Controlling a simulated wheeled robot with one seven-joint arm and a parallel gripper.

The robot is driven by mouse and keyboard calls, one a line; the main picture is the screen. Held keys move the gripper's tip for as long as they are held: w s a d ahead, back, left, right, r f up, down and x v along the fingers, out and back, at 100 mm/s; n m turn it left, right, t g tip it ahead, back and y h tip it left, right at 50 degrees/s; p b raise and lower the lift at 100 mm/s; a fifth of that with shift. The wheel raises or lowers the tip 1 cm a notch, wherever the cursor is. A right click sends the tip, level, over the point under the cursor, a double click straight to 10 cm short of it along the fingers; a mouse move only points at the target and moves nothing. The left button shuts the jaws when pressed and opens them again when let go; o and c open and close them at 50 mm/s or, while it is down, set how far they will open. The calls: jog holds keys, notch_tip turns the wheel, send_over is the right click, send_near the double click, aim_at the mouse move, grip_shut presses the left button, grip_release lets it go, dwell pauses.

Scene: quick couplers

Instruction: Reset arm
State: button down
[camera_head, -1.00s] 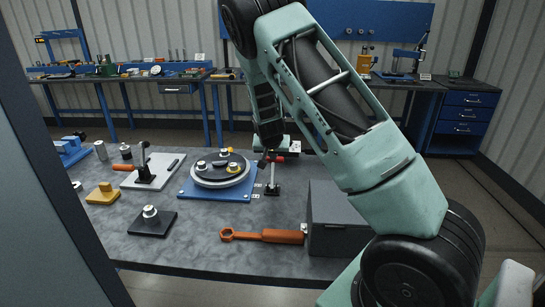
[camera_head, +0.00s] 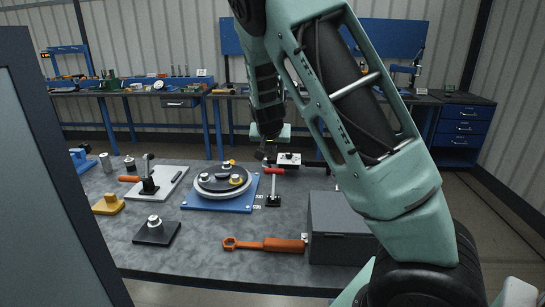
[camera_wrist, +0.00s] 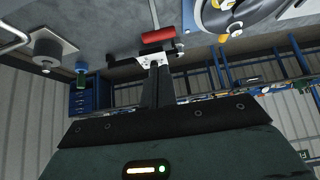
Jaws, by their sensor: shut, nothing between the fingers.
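My gripper (camera_head: 288,159) is above the far side of the grey table (camera_head: 205,247), behind a small red-handled clamp (camera_head: 273,186). It is shut and holds nothing. My teal arm reaches across the right half of the head view and bends down to it. In the wrist view my gripper (camera_wrist: 156,60) shows at the upper middle, with the red handle (camera_wrist: 158,35) just beyond it. I cannot tell how wide the gap between them is.
A blue plate (camera_head: 208,204) with a round turntable fixture (camera_head: 222,181) lies left of the clamp. A dark grey box (camera_head: 340,230) and an orange wrench (camera_head: 265,244) are at the front right. A grey plate with an orange-handled clamp (camera_head: 149,185) stands further left.

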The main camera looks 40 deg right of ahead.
jog(key=shift+s+a+r, duration=0.15)
jog(key=shift+s+r, duration=0.05)
jog(key=shift+r, duration=0.25)
jog(key=s+a+f+n+g+y, duration=0.1)
jog(key=s+a+n+y, duration=0.2)
jog(key=a, duration=0.7)
jog(key=s+a+n+g+y, duration=0.1)
jog(key=s+a+n, duration=0.3)
jog(key=a, duration=0.7)
jog(key=s+a+f+n+y, duration=0.1)
jog(key=s+a+y, duration=0.3)
jog(key=a, duration=0.6)
jog(key=s+a+r+n+g+h, duration=0.1)
jog(key=s+a+n, duration=0.3)
jog(key=s, duration=0.7)
jog(key=s+a+r+n+g, duration=0.1)
jog(key=s+a+n, duration=0.4)
jog(key=s, duration=0.5)
jog(key=shift+s+g+h, duration=0.4)
jog(key=shift+g, duration=0.1)
